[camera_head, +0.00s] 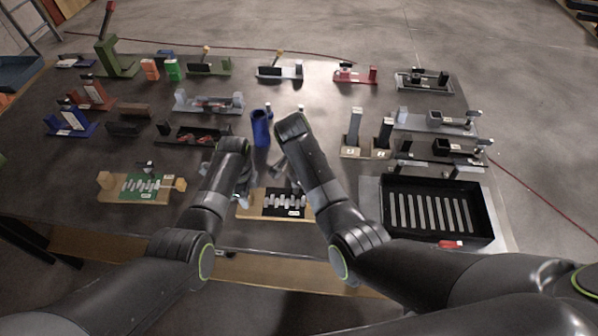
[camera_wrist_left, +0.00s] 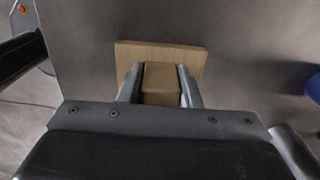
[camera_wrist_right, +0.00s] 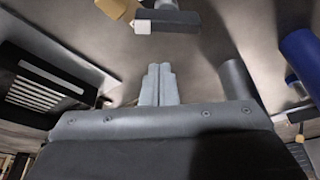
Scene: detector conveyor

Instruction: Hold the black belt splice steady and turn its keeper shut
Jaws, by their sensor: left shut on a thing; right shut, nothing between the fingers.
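The black belt splice (camera_head: 270,204) is a black strip with silver crosswise pieces on a wooden base, partly hidden by my arms in the head view. My left gripper (camera_wrist_left: 161,84) is shut on the brown wooden block (camera_wrist_left: 162,76) on the splice's wooden base (camera_wrist_left: 130,52). A dark bar with a white tip (camera_wrist_right: 172,19), seemingly the keeper, shows at the top of the right wrist view beside a wooden piece (camera_wrist_right: 118,8). My right gripper (camera_wrist_right: 159,70) is shut and empty, apart from that bar. The keeper is not clearly visible in the head view.
A blue cup (camera_head: 260,128) stands just behind the grippers, and a grey cylinder (camera_wrist_right: 238,80) stands near the right fingers. A green splice board (camera_head: 130,186) lies to the left.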

